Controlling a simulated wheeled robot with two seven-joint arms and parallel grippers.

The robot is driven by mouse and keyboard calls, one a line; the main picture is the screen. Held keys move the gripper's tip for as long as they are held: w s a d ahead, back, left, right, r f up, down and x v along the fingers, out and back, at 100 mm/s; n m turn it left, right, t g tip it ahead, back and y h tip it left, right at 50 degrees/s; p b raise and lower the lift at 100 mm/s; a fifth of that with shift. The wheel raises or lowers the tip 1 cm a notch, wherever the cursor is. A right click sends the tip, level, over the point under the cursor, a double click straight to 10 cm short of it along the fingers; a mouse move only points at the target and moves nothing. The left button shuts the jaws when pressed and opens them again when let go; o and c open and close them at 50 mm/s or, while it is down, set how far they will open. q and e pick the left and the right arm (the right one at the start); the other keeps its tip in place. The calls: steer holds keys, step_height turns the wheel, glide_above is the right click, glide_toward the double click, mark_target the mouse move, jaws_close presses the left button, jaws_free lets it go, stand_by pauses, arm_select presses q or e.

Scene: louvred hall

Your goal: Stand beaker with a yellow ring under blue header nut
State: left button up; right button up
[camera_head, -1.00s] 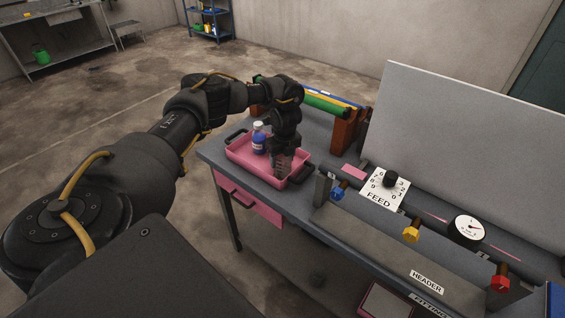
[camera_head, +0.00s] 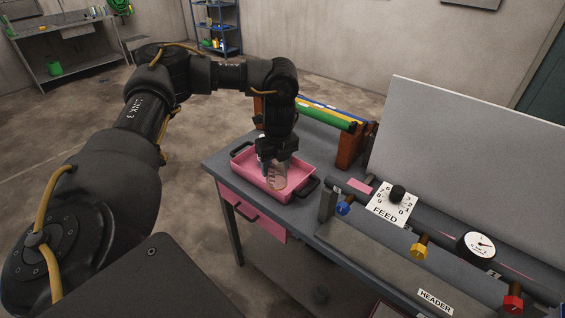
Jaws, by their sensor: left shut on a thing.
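My left gripper (camera_head: 274,160) is shut on a clear beaker (camera_head: 277,177), which it holds upright over the pink tray (camera_head: 247,174) on the bench. I cannot tell whether the beaker touches the tray floor, and no yellow ring can be made out on it. The blue header nut (camera_head: 343,208) is on the near side of the header pipe, right of the tray and apart from the beaker. The space under the nut is partly visible over the grey bench ledge. My right gripper is not in view.
A yellow nut (camera_head: 418,251) and a red nut (camera_head: 513,303) sit further along the header. A FEED dial (camera_head: 396,202) and a gauge (camera_head: 476,246) stand behind them. A rack with coloured tubes (camera_head: 330,118) is behind the tray. A grey panel stands at the back.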

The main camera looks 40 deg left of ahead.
mark_target(270, 169)
arm_select(q)
steer(key=shift+s+d+r, duration=0.25)
steer(key=shift+s+r, duration=0.05)
steer(key=shift+s, duration=0.4)
steer(key=shift+s+d+r, duration=0.25)
steer(key=shift+s+r, duration=0.1)
steer(key=shift+s, duration=0.3)
steer(key=shift+s+d+r, duration=0.25)
steer(key=shift+s+r, duration=0.05)
steer(key=shift+s, duration=0.4)
